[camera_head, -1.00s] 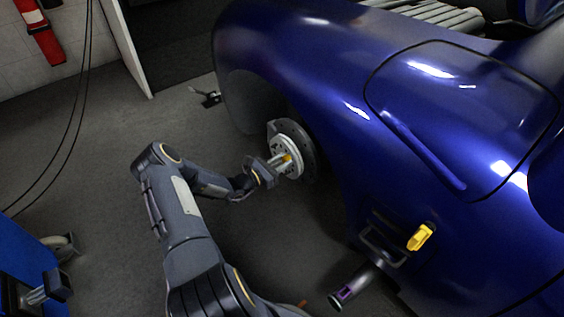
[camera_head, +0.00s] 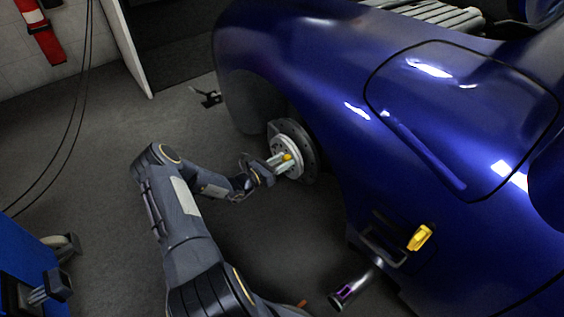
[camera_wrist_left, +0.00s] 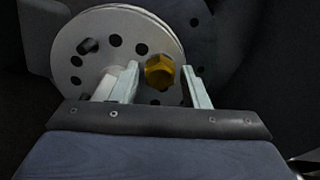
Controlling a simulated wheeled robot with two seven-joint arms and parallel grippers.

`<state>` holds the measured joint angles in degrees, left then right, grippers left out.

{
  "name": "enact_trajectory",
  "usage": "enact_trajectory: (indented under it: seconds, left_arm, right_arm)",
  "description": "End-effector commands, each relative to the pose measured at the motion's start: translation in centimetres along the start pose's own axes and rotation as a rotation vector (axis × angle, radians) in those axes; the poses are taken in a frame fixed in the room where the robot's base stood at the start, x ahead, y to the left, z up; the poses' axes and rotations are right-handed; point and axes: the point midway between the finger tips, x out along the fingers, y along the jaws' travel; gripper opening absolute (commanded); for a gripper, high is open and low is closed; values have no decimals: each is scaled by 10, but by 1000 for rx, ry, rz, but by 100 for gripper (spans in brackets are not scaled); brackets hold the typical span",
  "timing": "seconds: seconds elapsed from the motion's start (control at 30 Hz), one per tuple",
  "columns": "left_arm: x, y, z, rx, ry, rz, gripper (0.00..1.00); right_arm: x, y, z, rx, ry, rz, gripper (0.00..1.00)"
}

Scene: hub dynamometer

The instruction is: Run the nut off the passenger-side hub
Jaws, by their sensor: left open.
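The hub (camera_head: 288,150) is a pale disc with holes, set in the wheel arch of the blue car. A yellow nut (camera_head: 287,156) sits at its middle. In the left wrist view the gold hex nut (camera_wrist_left: 160,72) shows on the hub face (camera_wrist_left: 97,52), between the two fingers. My left gripper (camera_head: 276,162) reaches the hub from the left. In the left wrist view the gripper (camera_wrist_left: 163,85) is open, one finger on either side of the nut, with gaps visible. I cannot tell how deep the fingertips reach along it. My right gripper is out of view.
The blue car body (camera_head: 330,90) rises close behind and right of the hub. A yellow latch-like part (camera_head: 419,238) and an exhaust pipe (camera_head: 352,288) are on its lower side. A blue cabinet (camera_head: 22,262) stands lower left.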

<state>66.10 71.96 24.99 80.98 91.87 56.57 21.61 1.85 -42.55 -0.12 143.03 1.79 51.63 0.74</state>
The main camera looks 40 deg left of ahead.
Motion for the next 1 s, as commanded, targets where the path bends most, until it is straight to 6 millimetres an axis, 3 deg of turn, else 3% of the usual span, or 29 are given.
enact_trajectory:
  seconds: [1.0]
  left_arm:
    - [0,0,1,1012,0,1,41]
  right_arm:
    - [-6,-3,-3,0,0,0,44]
